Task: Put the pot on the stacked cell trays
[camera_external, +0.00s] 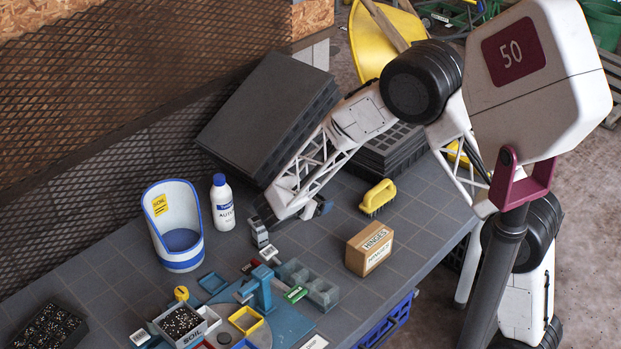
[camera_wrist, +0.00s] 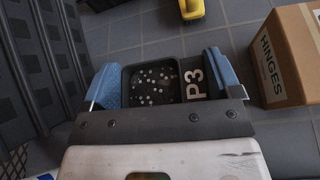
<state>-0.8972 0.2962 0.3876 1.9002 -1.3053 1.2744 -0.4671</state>
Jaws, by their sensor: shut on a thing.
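A small square black pot (camera_wrist: 152,84) sits between the blue fingertips of my gripper (camera_wrist: 162,80) in the wrist view. It has a white "P3" on its side and dark soil with white specks inside. My gripper is shut on it.
A "HINGES" carton (camera_external: 369,248) and a yellow brush (camera_external: 378,198) lie right of my gripper. A white bottle (camera_external: 222,203) and a white-blue soil scoop (camera_external: 173,225) stand left. Small bins and a blue fixture (camera_external: 263,289) fill the front. Bare bench lies around the carton.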

